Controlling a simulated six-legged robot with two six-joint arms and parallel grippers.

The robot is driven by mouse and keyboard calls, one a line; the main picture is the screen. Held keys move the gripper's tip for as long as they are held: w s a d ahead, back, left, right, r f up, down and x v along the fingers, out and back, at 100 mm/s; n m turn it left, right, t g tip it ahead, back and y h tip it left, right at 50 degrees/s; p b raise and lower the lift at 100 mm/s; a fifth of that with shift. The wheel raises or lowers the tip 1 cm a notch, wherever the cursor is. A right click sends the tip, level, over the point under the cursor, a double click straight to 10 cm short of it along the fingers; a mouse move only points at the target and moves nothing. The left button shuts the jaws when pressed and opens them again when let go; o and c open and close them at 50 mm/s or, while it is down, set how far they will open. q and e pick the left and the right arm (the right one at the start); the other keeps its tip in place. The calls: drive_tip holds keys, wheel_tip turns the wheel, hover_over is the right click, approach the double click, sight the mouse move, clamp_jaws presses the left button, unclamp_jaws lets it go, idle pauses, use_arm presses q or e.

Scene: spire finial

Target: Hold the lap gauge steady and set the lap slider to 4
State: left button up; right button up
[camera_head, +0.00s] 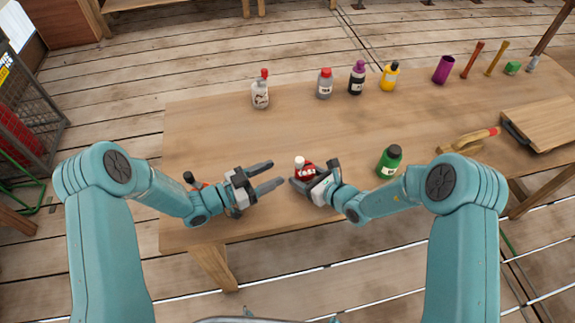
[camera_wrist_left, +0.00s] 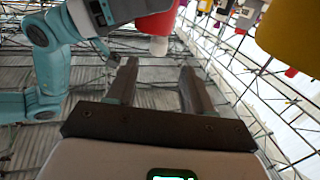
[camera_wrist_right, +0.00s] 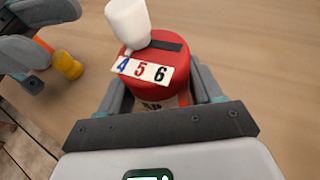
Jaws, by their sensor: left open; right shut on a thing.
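The lap gauge is a red round body (camera_head: 307,170) with a white strip numbered 4, 5, 6 (camera_wrist_right: 143,71) on top. My right gripper (camera_head: 305,177) is shut on its sides and holds it near the table's front edge. The lap slider, a white knob (camera_wrist_right: 128,22), stands at the left end of the dark slot, beside the 4. My left gripper (camera_head: 277,173) is open, to the left of the gauge, with its fingers pointing toward it. In the left wrist view the slider (camera_wrist_left: 158,46) shows just beyond and between the open fingertips, apart from them.
A green bottle (camera_head: 389,161) stands right of my right gripper. Several bottles (camera_head: 325,83) and a purple cup (camera_head: 443,69) stand along the far side. A clamp-like tool (camera_head: 468,141) and a board (camera_head: 545,124) lie at right. The table (camera_head: 215,130) is clear behind my left gripper.

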use_arm(q)
drive_tip(key=shift+v, duration=1.6)
use_arm(e)
drive_tip(key=o, duration=1.2)
